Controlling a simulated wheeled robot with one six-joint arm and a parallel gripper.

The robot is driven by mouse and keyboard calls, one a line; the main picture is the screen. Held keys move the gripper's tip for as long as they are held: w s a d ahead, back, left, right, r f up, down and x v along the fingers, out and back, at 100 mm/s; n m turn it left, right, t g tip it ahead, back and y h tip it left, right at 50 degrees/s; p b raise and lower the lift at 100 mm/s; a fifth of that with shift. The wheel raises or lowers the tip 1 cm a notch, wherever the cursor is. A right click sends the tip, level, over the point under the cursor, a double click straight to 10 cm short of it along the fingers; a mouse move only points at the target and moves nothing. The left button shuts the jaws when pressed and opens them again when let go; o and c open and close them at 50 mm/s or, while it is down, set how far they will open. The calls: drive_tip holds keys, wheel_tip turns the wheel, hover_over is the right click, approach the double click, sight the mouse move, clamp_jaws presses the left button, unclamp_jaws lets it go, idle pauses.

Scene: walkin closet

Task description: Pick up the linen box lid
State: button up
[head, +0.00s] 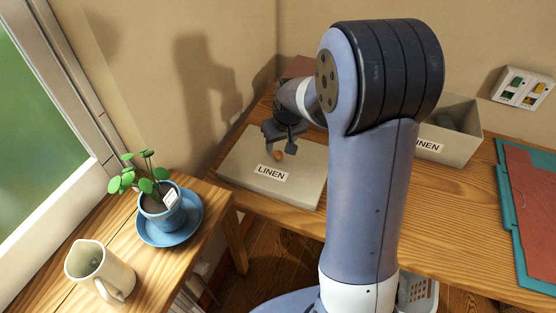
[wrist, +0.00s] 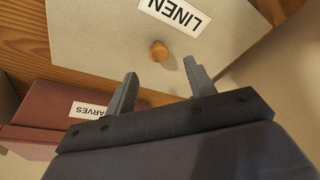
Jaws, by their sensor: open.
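The linen box lid (head: 300,187) is a flat beige panel with a LINEN label and a small round wooden knob (head: 278,154). It lies on the wooden surface left of my arm in the head view. In the wrist view the lid (wrist: 100,30) fills the upper part, with its knob (wrist: 159,51) just beyond my fingertips. My gripper (wrist: 161,80) is open and empty, its two fingers pointing toward the knob, which lies about midway between them and apart from both. In the head view my gripper (head: 284,138) is just above the lid, near the knob.
An open LINEN box (head: 465,145) stands behind my arm with dark contents. A red box (wrist: 50,105) with a partly hidden label is beside the lid. A teal and red folder (head: 530,200) lies at right. A potted plant (head: 160,205) and a jug (head: 100,272) stand at left.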

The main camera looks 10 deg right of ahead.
sight(279, 154)
drive_tip(key=shift+p+x, duration=0.45)
drive_tip(key=shift+x, duration=2.45)
drive_tip(key=shift+d, duration=0.1)
drive_tip(key=shift+c, duration=0.4)
clamp_jaws()
